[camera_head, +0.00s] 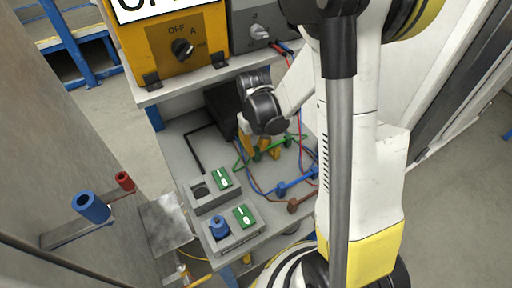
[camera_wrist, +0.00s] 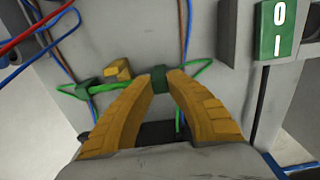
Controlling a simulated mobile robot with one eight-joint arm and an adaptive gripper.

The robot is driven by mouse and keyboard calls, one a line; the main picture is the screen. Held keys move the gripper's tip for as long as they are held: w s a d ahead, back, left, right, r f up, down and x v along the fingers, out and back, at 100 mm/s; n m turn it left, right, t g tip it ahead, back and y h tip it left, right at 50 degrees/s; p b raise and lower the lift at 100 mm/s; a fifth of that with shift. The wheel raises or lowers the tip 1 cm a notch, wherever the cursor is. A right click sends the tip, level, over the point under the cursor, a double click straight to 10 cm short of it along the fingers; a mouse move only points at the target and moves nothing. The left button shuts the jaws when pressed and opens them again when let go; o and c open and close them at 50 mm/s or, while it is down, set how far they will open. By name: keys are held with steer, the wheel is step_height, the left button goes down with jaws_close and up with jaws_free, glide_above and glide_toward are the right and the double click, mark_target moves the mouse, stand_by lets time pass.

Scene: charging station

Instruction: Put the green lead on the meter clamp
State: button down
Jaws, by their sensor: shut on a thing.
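The green lead (camera_head: 297,138) runs over the grey bench by the black box, and its cable loops out to either side of my gripper (camera_head: 259,152). In the wrist view, the yellow fingers of my gripper (camera_wrist: 163,80) are shut on a dark green plug of the green lead (camera_wrist: 158,86). Another green end (camera_wrist: 82,90) of it lies to the left beside a small yellow block (camera_wrist: 118,71). A yellow meter (camera_head: 180,42) with a dial marked OFF, A and mA stands on the upper shelf. I cannot make out which part is the meter clamp.
Blue (camera_head: 296,184) and brown (camera_head: 302,202) lead ends lie right of my gripper. Two grey switch boxes with green switches (camera_head: 222,178) sit at the bench front. Blue (camera_head: 91,207) and red (camera_head: 124,181) cylinders stick out at left. Bare bench shows left of the green lead.

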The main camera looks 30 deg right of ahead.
steer(key=shift+f, duration=0.1)
steer(key=c, duration=1.4)
jaws_free()
steer(key=shift+o, duration=0.2)
step_height(320, 180, up, 12)
steer(key=s+a+r+t, duration=0.7)
steer(key=s+r, duration=0.1)
steer(key=s, duration=0.2)
steer(key=shift+s, duration=0.25)
